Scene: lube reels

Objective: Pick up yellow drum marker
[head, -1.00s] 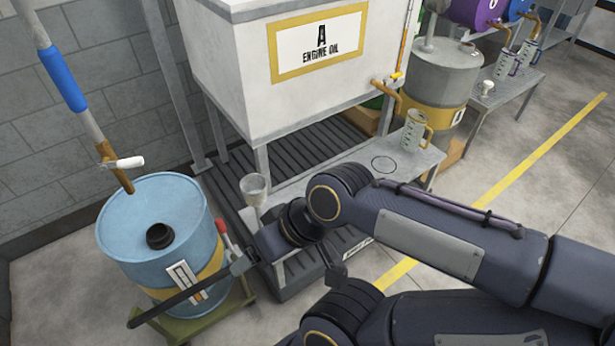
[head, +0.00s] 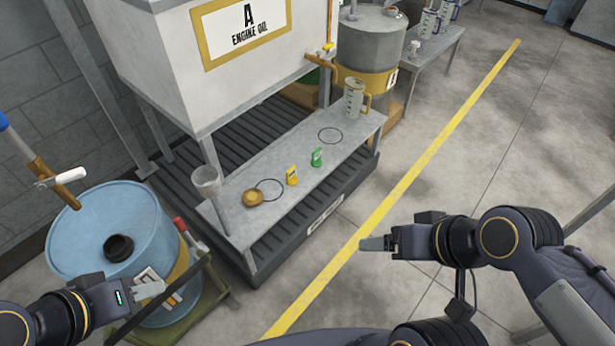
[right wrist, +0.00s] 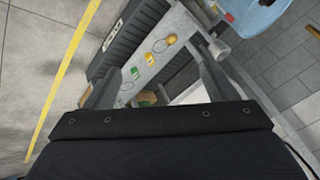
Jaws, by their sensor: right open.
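The yellow drum marker (head: 292,175), a small upright tag, stands on the grey bench (head: 232,225) between a green marker (head: 316,157) and a round gold-coloured piece (head: 253,197). The yellow marker (right wrist: 149,54) also shows in the right wrist view, in the gap between the spread fingers but some way beyond them. My right gripper (head: 375,243) is open and empty, over the floor to the right of the bench. My left gripper (head: 150,288) is at the lower left, in front of the blue drum; its finger gap is unclear.
The blue drum (head: 80,240) with a black bung stands left of the bench on a green cart. A funnel (head: 206,182) is at the bench's near end, a pitcher (head: 353,98) at its far end. The engine oil tank (head: 190,85) rises behind. Floor to the right is clear.

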